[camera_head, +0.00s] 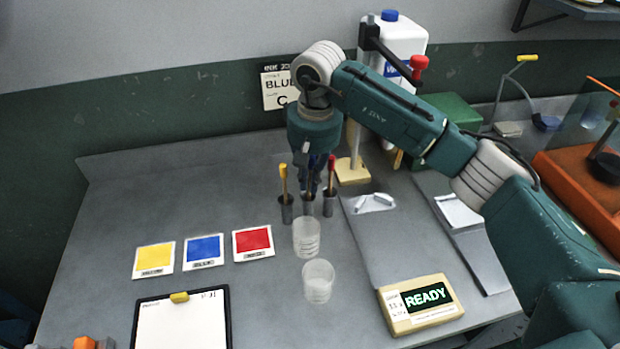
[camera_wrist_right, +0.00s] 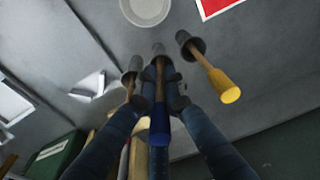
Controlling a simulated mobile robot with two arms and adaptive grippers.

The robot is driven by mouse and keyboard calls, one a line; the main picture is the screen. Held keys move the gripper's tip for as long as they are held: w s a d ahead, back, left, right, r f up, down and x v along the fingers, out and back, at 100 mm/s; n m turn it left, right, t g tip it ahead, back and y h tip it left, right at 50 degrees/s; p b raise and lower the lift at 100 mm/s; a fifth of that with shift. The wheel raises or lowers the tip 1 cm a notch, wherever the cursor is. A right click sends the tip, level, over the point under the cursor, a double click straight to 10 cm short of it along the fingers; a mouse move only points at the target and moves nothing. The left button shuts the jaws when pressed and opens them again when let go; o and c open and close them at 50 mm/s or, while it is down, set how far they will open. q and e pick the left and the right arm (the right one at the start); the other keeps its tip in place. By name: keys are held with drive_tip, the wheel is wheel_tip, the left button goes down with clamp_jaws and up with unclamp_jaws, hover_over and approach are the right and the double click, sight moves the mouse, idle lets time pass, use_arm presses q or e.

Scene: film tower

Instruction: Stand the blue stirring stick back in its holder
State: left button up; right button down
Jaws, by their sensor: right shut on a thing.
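My right gripper (camera_head: 309,188) points down over the row of dark cup-like holders and is shut on the blue stirring stick. The blue stick (camera_wrist_right: 159,125) has a blue handle and a wooden shaft, and stands between the fingers in the right wrist view (camera_wrist_right: 163,92). Its shaft runs down to the mouth of the middle holder (camera_head: 308,205); how deep it sits I cannot tell. The yellow stick (camera_head: 284,180) stands in the left holder (camera_head: 286,212). The red stick (camera_head: 331,173) stands in the right holder (camera_head: 328,206). My left gripper is not in view.
Two clear beakers (camera_head: 306,238) (camera_head: 318,282) stand in front of the holders. Yellow, blue and red cards (camera_head: 203,250) and a clipboard (camera_head: 182,320) lie left. A box reading READY (camera_head: 420,303) is at front right. A wooden-based stand (camera_head: 352,170) is close behind.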

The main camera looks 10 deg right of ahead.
drive_tip(key=c, duration=1.8)
unclamp_jaws()
drive_tip(key=shift+o, duration=0.2)
drive_tip(key=r, duration=0.8)
drive_tip(key=s+r, duration=0.1)
drive_tip(key=r, duration=0.3)
drive_tip(key=shift+d, duration=0.2)
drive_tip(key=shift+r, duration=0.1)
